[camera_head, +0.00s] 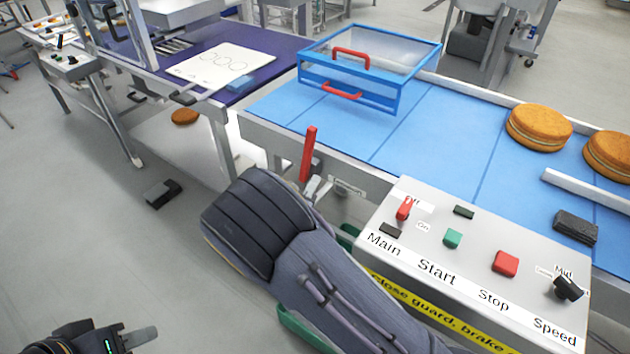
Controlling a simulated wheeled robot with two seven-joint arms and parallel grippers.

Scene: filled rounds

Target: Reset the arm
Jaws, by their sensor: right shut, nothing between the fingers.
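My left gripper (130,340) is at the bottom left edge, over the grey floor. It is dark with a small green light, and one grey finger points right; the rest is cut off, so its opening cannot be judged. My right arm (330,280), dark grey and padded, rises from the bottom edge and ends in a broad ribbed part in front of the conveyor. A red lever (308,155) stands upright just beyond the ribbed part of the arm.
A control panel (420,235) with switches and buttons stands right of my right arm. Behind it runs a blue conveyor (430,130) with a blue-framed clear guard (390,65) and filled rounds (538,128). A dark object (162,192) lies on the floor at left, which is otherwise mostly clear.

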